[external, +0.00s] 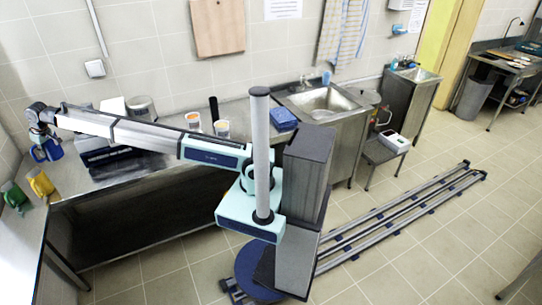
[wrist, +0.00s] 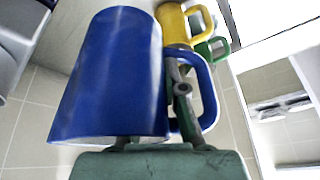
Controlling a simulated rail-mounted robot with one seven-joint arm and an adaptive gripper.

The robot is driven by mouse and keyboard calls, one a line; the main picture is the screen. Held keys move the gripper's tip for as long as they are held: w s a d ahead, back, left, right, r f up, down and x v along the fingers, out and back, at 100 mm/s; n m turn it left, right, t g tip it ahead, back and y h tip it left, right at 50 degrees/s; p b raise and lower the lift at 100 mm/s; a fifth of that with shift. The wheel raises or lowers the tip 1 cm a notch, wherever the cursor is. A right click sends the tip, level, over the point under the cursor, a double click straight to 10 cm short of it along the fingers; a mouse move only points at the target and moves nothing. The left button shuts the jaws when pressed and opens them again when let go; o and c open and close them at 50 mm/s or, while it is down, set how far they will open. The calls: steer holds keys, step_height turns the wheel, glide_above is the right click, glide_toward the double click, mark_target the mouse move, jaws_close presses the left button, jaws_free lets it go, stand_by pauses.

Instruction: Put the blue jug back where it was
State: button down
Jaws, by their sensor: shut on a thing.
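The blue jug (external: 47,151) is at the far left of the external view, under the end of my arm, by the corner of the worktop. In the wrist view the blue jug (wrist: 110,75) fills the left middle, its handle to the right. My gripper (external: 42,136) is shut on the jug; in the wrist view (wrist: 176,75) one finger shows between the jug's body and its handle. The other finger is mostly hidden by the jug. I cannot tell whether the jug touches the worktop.
A yellow jug (external: 40,183) and a green jug (external: 14,196) stand close by on the left worktop (external: 22,235). A dark appliance (external: 105,158) is right of the blue jug, under my arm. Two tubs (external: 222,128) stand further right near the sink (external: 322,103).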

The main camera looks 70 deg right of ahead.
step_height(320, 180, down, 18)
steer(key=p, duration=0.5)
steer(key=shift+f, duration=0.15)
steer(key=shift+f, duration=0.2)
steer(key=c, duration=1.2)
jaws_free()
steer(key=shift+c, duration=0.2)
steer(key=shift+r, duration=0.1)
steer(key=b+v, duration=0.4)
steer(key=v, duration=0.8)
